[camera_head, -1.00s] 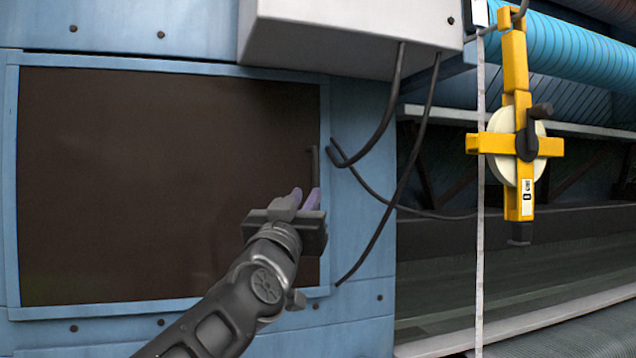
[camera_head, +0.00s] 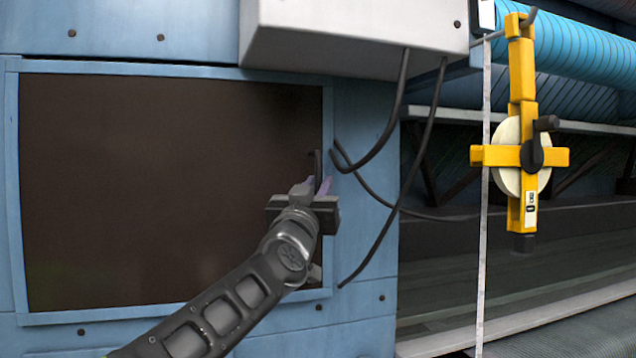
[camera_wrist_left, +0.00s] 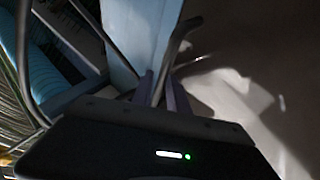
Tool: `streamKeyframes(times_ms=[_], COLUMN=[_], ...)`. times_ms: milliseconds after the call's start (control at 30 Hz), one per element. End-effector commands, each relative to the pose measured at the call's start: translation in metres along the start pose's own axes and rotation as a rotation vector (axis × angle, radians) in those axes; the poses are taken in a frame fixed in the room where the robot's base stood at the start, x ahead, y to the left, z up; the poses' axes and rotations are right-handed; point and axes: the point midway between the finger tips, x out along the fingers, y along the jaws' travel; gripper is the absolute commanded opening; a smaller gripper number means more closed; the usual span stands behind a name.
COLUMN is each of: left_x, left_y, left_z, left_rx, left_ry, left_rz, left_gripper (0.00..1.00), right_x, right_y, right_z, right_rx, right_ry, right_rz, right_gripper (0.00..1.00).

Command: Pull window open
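The window (camera_head: 170,190) is a dark brown panel in a light blue frame, flush in the wall at the left of the head view. Its dark handle (camera_head: 318,162) is a thin upright bar near the right edge; it also shows in the left wrist view (camera_wrist_left: 180,38). My left gripper (camera_head: 317,186) is at the lower part of the handle. In the left wrist view my purple fingers (camera_wrist_left: 160,90) stand apart on either side of the bar. Whether they touch it is hard to tell. The right gripper is not in view.
A white box (camera_head: 350,35) hangs above the window's right corner, with black cables (camera_head: 408,170) looping down beside the frame. A yellow tape reel (camera_head: 520,155) hangs farther right, before blue rolls (camera_head: 590,55) and shelves.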

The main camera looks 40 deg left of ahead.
Motion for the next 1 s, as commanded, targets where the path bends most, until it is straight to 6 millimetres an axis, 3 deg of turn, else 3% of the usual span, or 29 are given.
streamKeyframes(times_ms=[133,367,1000], left_x=[-0.0004,-0.0006,-0.0006], left_y=[0.0,0.0,0.0], left_z=[0.0,-0.0001,-0.0003], left_rx=[0.0,0.0,0.0], left_ry=[0.0,0.001,0.001], left_rz=[0.0,0.0,0.0], left_gripper=[0.18,0.0,0.0], right_x=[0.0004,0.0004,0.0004], right_y=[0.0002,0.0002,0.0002], right_z=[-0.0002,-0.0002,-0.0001], right_rx=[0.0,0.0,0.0], right_ry=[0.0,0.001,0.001], right_rz=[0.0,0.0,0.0], right_gripper=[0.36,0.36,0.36])
